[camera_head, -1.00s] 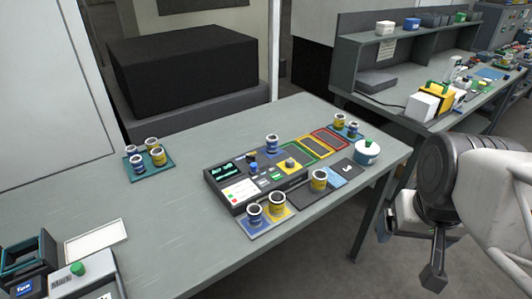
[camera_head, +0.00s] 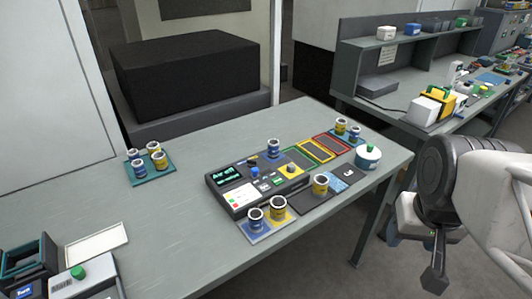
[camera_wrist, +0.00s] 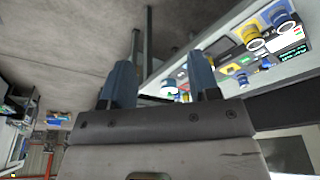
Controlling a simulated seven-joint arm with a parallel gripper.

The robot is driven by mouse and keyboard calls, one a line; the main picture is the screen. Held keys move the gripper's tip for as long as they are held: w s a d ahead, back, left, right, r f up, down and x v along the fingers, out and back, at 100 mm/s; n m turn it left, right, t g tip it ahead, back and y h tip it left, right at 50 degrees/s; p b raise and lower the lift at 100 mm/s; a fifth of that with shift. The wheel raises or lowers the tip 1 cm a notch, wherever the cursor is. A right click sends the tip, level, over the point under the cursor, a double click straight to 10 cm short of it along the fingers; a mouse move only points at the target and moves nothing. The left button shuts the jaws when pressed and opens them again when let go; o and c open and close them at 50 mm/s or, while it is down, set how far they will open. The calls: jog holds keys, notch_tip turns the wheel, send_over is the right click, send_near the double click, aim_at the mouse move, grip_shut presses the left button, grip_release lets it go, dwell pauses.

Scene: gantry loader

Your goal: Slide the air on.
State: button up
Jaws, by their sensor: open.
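A dark control panel (camera_head: 236,199) with a lit screen (camera_head: 229,173) lies on the grey table. A blue knob (camera_head: 254,168) and small green and white parts sit on its face. A yellow block with a round knob (camera_head: 291,169) is at its right end. I cannot tell which part is the air slide. The panel shows small at the upper right of the wrist view. My gripper (camera_wrist: 160,82) is open and empty, with two blue fingers apart. In the head view it hangs at the right, off the table's edge and well away from the panel.
Blue and yellow cups stand on a pad (camera_head: 262,236) before the panel and on a teal tray (camera_head: 153,179) to its left. Green, yellow and red frames (camera_head: 331,143) lie right of it, near a white-and-teal pot (camera_head: 367,160). The left table middle is clear.

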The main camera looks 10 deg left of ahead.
jog(key=w+a+r+n, duration=0.15)
jog(key=w+a, duration=0.35)
jog(key=w, duration=0.6)
jog(key=n+g, duration=0.3)
jog(key=n, duration=0.3)
send_over(255, 169)
jog(key=shift+m, duration=0.25)
notch_tip(255, 169, down, 12)
jog(key=shift+s+d+f, duration=0.1)
jog(key=shift+d+f, duration=0.05)
jog(key=shift+f, duration=0.05)
jog(key=shift+a+f, duration=0.15)
jog(key=shift+a, duration=0.1)
jog(key=shift+f, duration=0.15)
jog(key=shift+f, duration=3.75)
jog(key=shift+c, duration=0.2)
